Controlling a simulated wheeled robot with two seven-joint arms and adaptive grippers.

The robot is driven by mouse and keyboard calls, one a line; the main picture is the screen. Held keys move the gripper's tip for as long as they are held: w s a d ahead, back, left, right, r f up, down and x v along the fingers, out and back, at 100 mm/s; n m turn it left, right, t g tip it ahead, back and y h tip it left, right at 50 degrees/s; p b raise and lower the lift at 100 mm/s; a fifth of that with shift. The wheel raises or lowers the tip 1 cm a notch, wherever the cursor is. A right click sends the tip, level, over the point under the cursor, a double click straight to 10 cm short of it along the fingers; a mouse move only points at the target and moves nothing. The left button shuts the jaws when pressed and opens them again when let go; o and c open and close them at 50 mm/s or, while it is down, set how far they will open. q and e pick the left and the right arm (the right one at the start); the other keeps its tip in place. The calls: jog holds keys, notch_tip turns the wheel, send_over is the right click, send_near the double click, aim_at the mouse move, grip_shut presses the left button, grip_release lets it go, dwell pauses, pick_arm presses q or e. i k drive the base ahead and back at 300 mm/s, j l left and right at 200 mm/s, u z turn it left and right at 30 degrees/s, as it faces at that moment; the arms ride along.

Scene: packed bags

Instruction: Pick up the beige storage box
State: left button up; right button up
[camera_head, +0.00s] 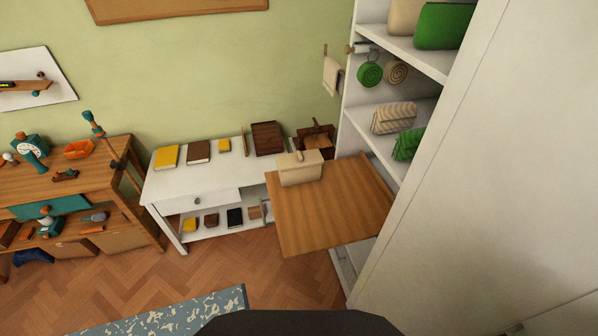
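The beige storage box (301,174) stands on the far left part of a wooden tabletop (335,217), right of the middle of the head view. It is a blocky shape with a small knob or handle on its top. Nothing touches it from above. Neither of my grippers shows in this view.
A white shelf unit (395,130) with green and beige bags rises right of the tabletop. A white desk (190,183) with books stands to the left, and a wooden workbench (85,170) farther left. The tabletop's front is bare. A blue patterned rug (165,318) lies on the floor.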

aim_at(305, 174)
jog(key=i+j+z, duration=0.1)
jog(key=j, duration=0.35)
jog(key=i+j+z, duration=0.15)
jog(key=i+j, duration=0.15)
jog(key=j, duration=0.2)
jog(key=i+j+z, duration=0.1)
jog(key=j, duration=0.35)
jog(key=i+j+z, duration=0.15)
jog(key=j, duration=0.35)
jog(key=i+j+z, duration=0.1)
jog(key=j, duration=0.45)
jog(key=i+j+z, duration=0.1)
jog(key=j, duration=0.45)
jog(key=i+j+z, duration=0.15)
jog(key=j, duration=0.4)
jog(key=i+l, duration=0.05)
